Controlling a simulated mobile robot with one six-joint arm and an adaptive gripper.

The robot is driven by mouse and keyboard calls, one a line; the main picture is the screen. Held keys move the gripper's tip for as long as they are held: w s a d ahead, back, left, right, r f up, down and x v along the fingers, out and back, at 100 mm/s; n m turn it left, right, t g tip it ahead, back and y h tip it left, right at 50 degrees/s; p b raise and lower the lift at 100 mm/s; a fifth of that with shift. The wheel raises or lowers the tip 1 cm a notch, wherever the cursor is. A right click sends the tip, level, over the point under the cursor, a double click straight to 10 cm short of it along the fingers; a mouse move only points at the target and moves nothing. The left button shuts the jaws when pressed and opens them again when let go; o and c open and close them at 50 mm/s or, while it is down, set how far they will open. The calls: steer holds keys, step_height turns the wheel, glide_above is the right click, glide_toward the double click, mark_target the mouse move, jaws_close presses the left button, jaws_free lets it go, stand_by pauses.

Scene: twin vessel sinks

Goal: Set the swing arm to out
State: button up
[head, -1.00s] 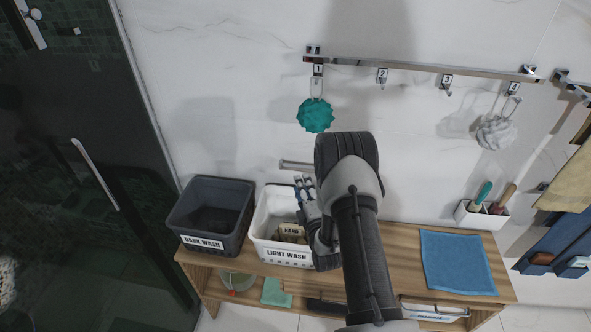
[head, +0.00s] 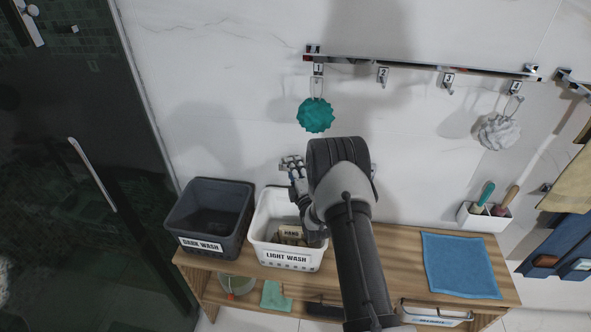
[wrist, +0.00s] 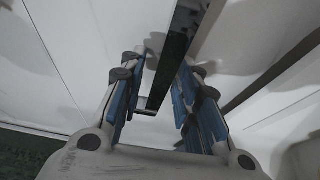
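The swing arm (wrist: 176,55) shows in the wrist view as a dark, shiny straight bar running from the top edge down between my fingers. Its near end is a pale tip close to the left finger. My gripper (wrist: 162,82) is open, with one blue-padded finger on each side of the bar; I cannot tell whether either finger touches it. In the head view my gripper (head: 292,166) is in front of the white wall, above the light wash bin, and my arm hides most of the swing arm there.
A hook rail (head: 420,65) holds a teal sponge (head: 316,115) and a white sponge (head: 499,131). Below are the dark wash bin (head: 210,215), light wash bin (head: 262,238), a blue cloth (head: 460,265) and a brush holder (head: 484,217) on the wooden bench (head: 395,265).

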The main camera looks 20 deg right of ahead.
jaws_close()
stand_by(0.6)
